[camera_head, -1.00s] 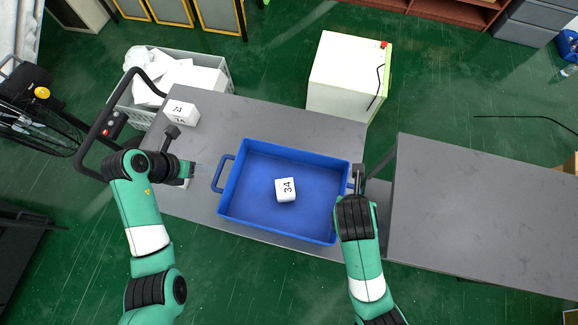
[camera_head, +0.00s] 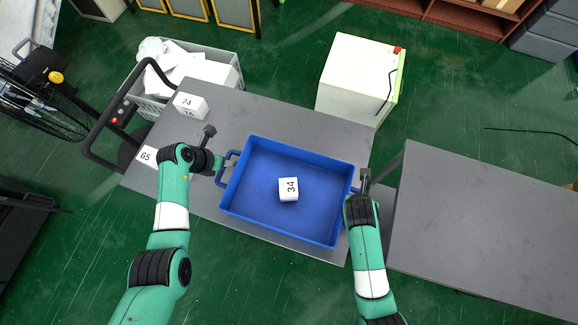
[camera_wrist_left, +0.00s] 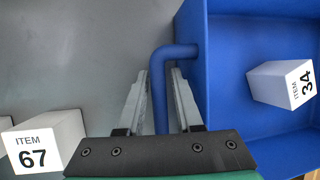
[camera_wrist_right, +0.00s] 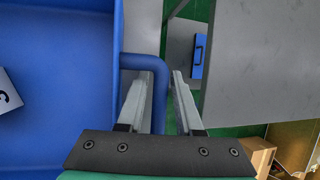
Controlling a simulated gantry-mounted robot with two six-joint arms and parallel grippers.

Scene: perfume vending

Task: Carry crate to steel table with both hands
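The blue crate (camera_head: 240,200), with a white block marked 34 (camera_head: 289,190) inside, rests on the grey cart top (camera_head: 270,120). My left gripper (camera_head: 223,164) is at the crate's left handle (camera_head: 233,156). In the left wrist view its open fingers (camera_wrist_left: 159,78) stand on either side of the blue handle bar (camera_wrist_left: 158,100). My right gripper (camera_head: 364,177) is at the crate's right side. In the right wrist view its open fingers (camera_wrist_right: 160,80) straddle the right handle (camera_wrist_right: 160,95). The grey steel table (camera_head: 490,220) is on the right.
White blocks marked 74 (camera_head: 190,106) and 65 (camera_head: 147,155) sit on the cart, and a block marked 67 (camera_wrist_left: 45,145) shows in the left wrist view. A gap separates cart and table. The table top in view is bare. A white cabinet (camera_head: 355,80) stands behind.

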